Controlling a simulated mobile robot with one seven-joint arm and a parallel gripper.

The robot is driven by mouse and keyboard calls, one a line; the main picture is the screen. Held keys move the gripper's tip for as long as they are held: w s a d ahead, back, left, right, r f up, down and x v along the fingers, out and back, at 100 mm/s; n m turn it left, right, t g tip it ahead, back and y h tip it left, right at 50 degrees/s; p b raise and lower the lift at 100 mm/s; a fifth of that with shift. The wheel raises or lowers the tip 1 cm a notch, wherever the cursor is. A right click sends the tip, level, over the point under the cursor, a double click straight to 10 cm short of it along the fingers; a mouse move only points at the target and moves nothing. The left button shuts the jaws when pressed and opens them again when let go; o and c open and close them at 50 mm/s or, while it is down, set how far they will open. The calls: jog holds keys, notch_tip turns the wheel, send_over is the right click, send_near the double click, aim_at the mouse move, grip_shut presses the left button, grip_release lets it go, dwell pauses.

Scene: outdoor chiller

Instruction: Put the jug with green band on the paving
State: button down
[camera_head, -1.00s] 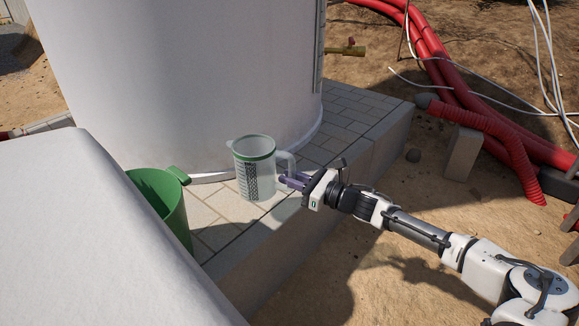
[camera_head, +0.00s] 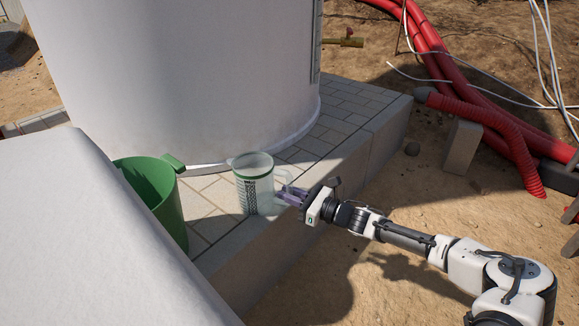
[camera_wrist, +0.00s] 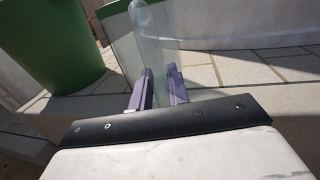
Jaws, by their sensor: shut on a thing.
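The clear jug with a green band (camera_head: 254,184) is upright over the paving (camera_head: 318,143), near the front edge of the slab. Its handle points right, toward my gripper (camera_head: 283,195). My gripper is shut on the jug's handle. In the wrist view the two purple fingers (camera_wrist: 157,88) are on either side of the clear handle (camera_wrist: 152,45), and part of the jug's body (camera_wrist: 120,40) shows behind. I cannot tell whether the jug's base touches the paving.
A green bucket (camera_head: 160,200) stands just left of the jug. The large white tank (camera_head: 190,80) rises behind it. A white covered block (camera_head: 95,235) fills the lower left. Bare paving lies to the right along the tank, with red hoses (camera_head: 480,125) on the soil beyond.

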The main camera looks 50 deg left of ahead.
jog(key=c, duration=1.3)
grip_release()
jog(key=shift+c, duration=0.2)
jog(key=shift+r, duration=0.1)
jog(key=p+v, duration=0.3)
jog(key=v, duration=0.9)
jog(key=shift+w, duration=0.1)
